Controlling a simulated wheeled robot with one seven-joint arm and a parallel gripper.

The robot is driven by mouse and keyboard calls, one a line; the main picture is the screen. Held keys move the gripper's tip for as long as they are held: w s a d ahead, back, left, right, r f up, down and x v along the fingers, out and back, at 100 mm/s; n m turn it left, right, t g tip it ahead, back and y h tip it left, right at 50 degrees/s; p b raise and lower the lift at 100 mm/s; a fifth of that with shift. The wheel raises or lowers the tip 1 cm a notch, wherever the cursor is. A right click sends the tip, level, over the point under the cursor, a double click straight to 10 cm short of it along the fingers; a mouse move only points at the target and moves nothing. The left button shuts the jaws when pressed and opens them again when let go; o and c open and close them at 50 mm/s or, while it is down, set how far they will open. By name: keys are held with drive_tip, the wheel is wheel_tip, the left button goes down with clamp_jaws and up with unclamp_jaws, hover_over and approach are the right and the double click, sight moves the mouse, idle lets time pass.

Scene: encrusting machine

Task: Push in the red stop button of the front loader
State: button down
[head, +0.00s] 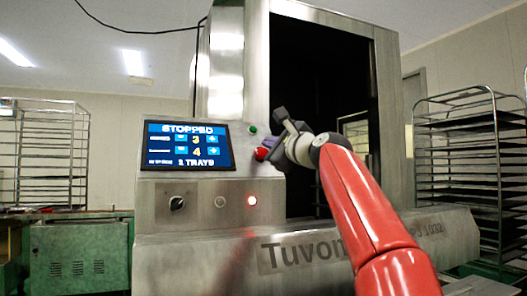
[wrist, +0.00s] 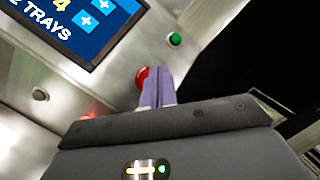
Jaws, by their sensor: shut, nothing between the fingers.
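The red stop button (head: 261,154) sits on the steel front of the machine, right of the display and below a green button (head: 253,129). In the wrist view the red button (wrist: 142,77) is partly hidden behind my fingers. My gripper (head: 268,143) is shut and empty, its purple fingertips at the red button. The fingers also show in the wrist view (wrist: 158,78), overlapping the right side of the button. I cannot tell whether they touch it or how far in it is. The display (head: 187,145) reads "STOPPED", with 3, 4 and "2 TRAYS".
Below the display are a black knob (head: 177,203), a grey button (head: 220,202) and a lit red lamp (head: 252,201). The machine's dark opening (head: 310,70) lies right of the button panel. Tray racks stand at the left (head: 45,150) and right (head: 470,150).

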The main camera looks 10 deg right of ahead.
drive_tip(key=s+r, duration=0.1)
drive_tip(key=s, duration=0.1)
drive_tip(key=s+d+r, duration=0.1)
drive_tip(key=s+r, duration=0.1)
drive_tip(key=shift+p, duration=0.35)
drive_tip(key=shift+a, duration=0.1)
